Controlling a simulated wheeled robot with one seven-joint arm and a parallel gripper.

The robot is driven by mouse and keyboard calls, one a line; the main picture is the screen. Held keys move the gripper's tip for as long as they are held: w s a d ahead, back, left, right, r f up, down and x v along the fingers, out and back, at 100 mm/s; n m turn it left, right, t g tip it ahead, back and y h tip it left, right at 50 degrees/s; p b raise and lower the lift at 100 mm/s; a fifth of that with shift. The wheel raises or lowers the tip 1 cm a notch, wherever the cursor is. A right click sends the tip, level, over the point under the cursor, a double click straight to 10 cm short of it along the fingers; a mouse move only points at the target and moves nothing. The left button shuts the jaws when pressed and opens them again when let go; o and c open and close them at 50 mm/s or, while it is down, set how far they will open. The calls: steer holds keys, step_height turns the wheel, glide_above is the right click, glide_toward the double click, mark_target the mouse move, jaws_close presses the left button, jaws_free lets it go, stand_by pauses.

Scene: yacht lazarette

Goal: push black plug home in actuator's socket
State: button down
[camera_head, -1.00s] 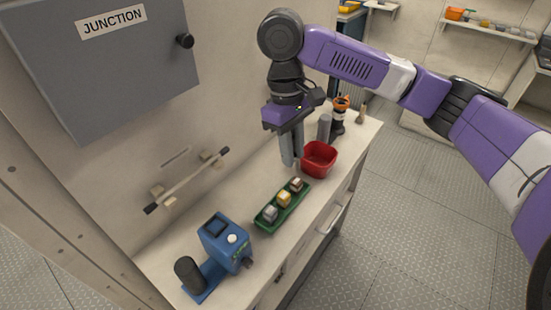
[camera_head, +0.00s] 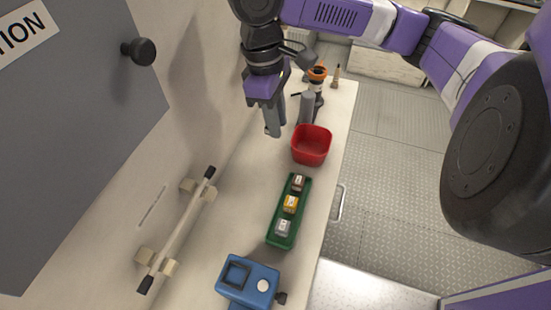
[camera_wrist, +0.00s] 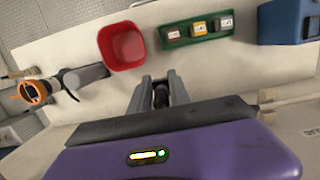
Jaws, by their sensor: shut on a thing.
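My gripper (camera_head: 273,128) hangs above the counter, left of the red bin, with its fingers pointing down. In the wrist view its fingers (camera_wrist: 161,88) are shut on a small dark piece, probably the black plug (camera_wrist: 160,97), mostly hidden between them. The piece does not show clearly in the head view. A blue unit (camera_head: 248,281), probably the actuator, stands at the near end of the counter, cut off by the lower frame edge. It has a dark square recess on top, a white button and a dark knob. It also shows in the wrist view (camera_wrist: 283,22), well apart from my gripper.
A red bin (camera_head: 312,146) and a green tray (camera_head: 279,241) with small coloured blocks stand along the counter (camera_head: 232,205). A grey cylinder and an orange-topped tool (camera_head: 317,75) are behind. A rod on brackets (camera_head: 183,225) and a grey junction box (camera_head: 75,120) are on the left wall.

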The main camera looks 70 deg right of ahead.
mark_target(279, 170)
step_height(279, 170, down, 14)
steer(key=shift+r, duration=0.1)
stand_by(0.4)
steer(key=c, duration=1.2)
jaws_free()
